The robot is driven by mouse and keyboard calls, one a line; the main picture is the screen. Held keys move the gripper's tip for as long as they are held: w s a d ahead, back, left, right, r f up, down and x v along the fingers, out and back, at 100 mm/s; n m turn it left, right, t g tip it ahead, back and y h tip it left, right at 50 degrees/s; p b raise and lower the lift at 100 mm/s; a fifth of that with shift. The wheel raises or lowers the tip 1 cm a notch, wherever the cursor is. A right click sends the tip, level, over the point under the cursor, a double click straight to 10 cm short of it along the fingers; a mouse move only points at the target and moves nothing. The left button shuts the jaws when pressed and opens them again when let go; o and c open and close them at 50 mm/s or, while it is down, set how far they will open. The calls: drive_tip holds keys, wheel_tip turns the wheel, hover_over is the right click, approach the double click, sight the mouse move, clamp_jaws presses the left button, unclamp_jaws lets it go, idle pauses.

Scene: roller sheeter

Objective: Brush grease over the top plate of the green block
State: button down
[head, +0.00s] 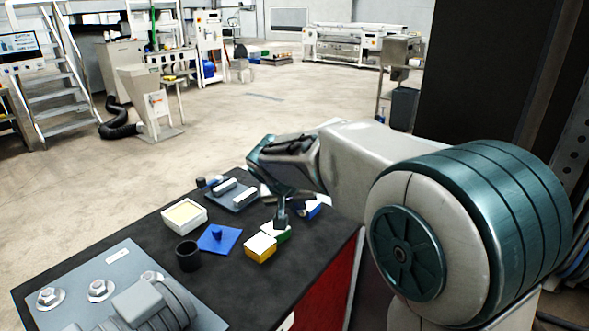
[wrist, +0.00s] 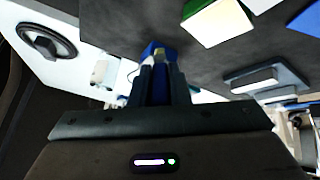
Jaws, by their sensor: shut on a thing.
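The green block (head: 283,235) has a pale top plate and stands on the dark bench top. In the wrist view its green side and pale top (wrist: 215,22) show at the upper middle. My gripper (head: 281,220) points down at the green block's far edge and hides part of it. I cannot tell whether they touch. In the wrist view a blue thing, seemingly the brush (wrist: 160,82), is between the closed fingers. Its tip is hard to make out. A white open tub (head: 184,214) holds a cream-coloured fill, possibly the grease.
A yellow block (head: 260,250) with a pale top stands beside the green one. A blue block (head: 312,211) is at the right. A blue plate with a knob (head: 219,239), a black cup (head: 188,257) and a grey plate with bars (head: 232,195) are to the left.

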wheel_tip(320, 180, up, 5)
drive_tip(key=shift+s+f+p, duration=0.1)
drive_tip(key=shift+f+p, duration=0.1)
drive_tip(key=shift+p, duration=0.95)
drive_tip(key=shift+a+r, duration=0.15)
drive_tip(key=shift+r, duration=0.15)
drive_tip(key=shift+r+p, duration=1.2)
drive_tip(key=shift+r, duration=0.5)
drive_tip(key=shift+a+r+p, duration=0.15)
drive_tip(key=shift+r+p, duration=0.35)
drive_tip(key=shift+p, duration=0.4)
drive_tip(key=a+r+g+p, duration=0.3)
drive_tip(key=a+r+p, duration=0.15)
drive_tip(key=p, duration=0.75)
drive_tip(key=shift+s+a+f+b, duration=0.15)
drive_tip(key=shift+f+b, duration=0.35)
drive_tip(key=shift+f, duration=0.45)
drive_tip(key=shift+s+f+b, duration=0.2)
drive_tip(key=shift+f+b, duration=0.3)
drive_tip(key=shift+f, duration=0.45)
drive_tip(key=shift+s+a+f+b, duration=0.15)
drive_tip(key=shift+f+b, duration=0.35)
drive_tip(key=shift+f, duration=0.45)
